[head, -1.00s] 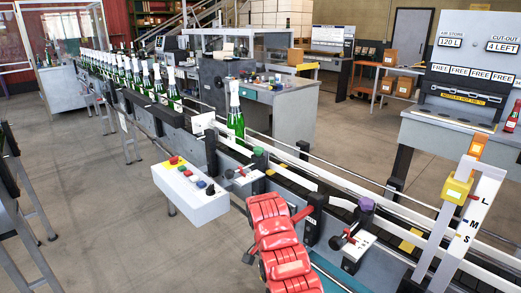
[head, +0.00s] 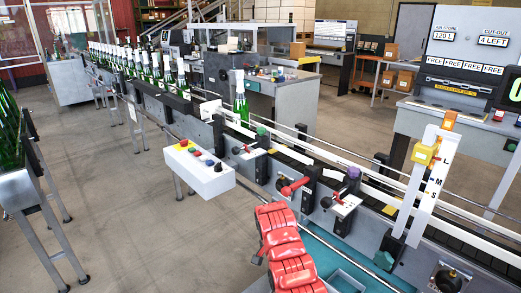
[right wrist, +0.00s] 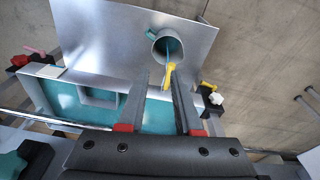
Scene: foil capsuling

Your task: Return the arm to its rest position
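A red segmented arm (head: 287,250) of mine rises from the bottom centre of the head view, beside the conveyor. No gripper fingers show in that view. In the right wrist view my right gripper (right wrist: 158,78) has its two fingers well apart, with nothing seen clamped between them. A yellow-handled item (right wrist: 170,75) shows at the fingertips, close to the right-hand finger, below a grey round cup (right wrist: 167,43). Whether a finger touches it I cannot tell. My left gripper is in neither view.
The conveyor (head: 325,172) runs diagonally, with a row of green bottles (head: 150,65) at its far end. A white button box (head: 198,170) juts out on its near side. A crate of green bottles (head: 12,140) stands at far left. The floor between is clear.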

